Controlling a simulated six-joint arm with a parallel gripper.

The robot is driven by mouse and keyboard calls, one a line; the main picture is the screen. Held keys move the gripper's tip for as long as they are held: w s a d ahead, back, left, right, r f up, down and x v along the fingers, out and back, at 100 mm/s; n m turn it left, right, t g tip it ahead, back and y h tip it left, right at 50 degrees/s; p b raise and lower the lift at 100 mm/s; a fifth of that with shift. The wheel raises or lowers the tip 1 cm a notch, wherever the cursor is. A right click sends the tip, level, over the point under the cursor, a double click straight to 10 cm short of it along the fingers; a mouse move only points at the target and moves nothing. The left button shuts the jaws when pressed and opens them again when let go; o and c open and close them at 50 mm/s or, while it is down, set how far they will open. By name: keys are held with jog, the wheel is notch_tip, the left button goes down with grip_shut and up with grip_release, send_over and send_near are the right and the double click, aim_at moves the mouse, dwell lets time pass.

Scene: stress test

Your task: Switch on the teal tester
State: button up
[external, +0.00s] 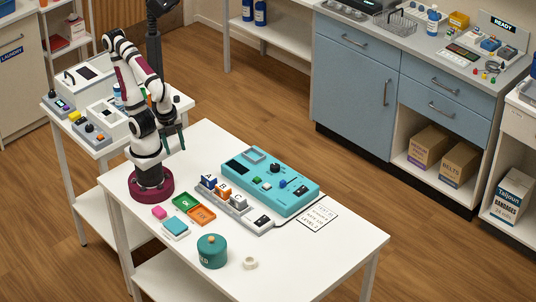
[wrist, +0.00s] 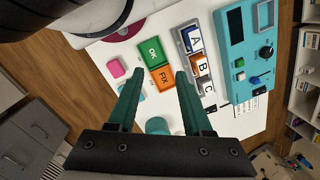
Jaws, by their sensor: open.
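The teal tester (external: 290,203) lies on the white table, right of my arm. Its display (external: 237,167) is dark. Its top carries a black knob (external: 275,168), a green button (external: 257,180), a blue control (external: 283,184) and a dark switch (external: 301,190). In the wrist view the tester (wrist: 233,88) is at the upper right, with its knob (wrist: 266,52) and green button (wrist: 239,62) visible. My gripper (external: 174,139) is raised above the table, left of the tester and apart from it. Its green fingers (wrist: 158,80) are spread and empty.
A grey rack (external: 236,213) with lettered blocks stands along the tester's near side. Green OK (external: 186,202) and orange FIX (external: 202,215) trays, a pink block (external: 159,212), a teal pot (external: 211,252) and a white ring (external: 250,263) are nearby. A printed card (external: 317,216) lies right. The table's right end is clear.

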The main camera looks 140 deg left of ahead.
jog(key=shift+w+r, duration=0.1)
jog(key=shift+w, duration=0.05)
jog(key=shift+c, duration=1.1)
jog(key=shift+n+h, duration=0.4)
jog(key=shift+n, duration=0.3)
jog(key=w, duration=0.2)
jog(key=w+a+r, duration=0.1)
jog(key=w, duration=0.1)
jog(key=w+a+r, duration=0.1)
jog(key=w, duration=0.2)
jog(key=c, duration=0.5)
jog(key=shift+n+t+h, duration=0.4)
jog(key=shift+n+t, duration=0.3)
jog(key=shift+n, duration=0.2)
jog(key=w+a, duration=0.5)
jog(key=w, duration=0.2)
jog(key=w+a, duration=0.3)
jog(key=shift+w+a+r, duration=0.15)
jog(key=shift+w+a, duration=0.15)
jog(key=shift+w, duration=0.05)
grip_shut()
jog(key=w+a+f+n+t, duration=0.1)
jog(key=w+a+f, duration=0.1)
jog(key=a, duration=0.7)
jog(key=w+a+f+n+t, duration=0.1)
jog(key=w+a, duration=0.3)
jog(key=a, duration=0.6)
jog(key=shift+w+a+f, duration=0.25)
jog(key=shift+w+f, duration=0.1)
jog(key=shift+f, duration=0.5)
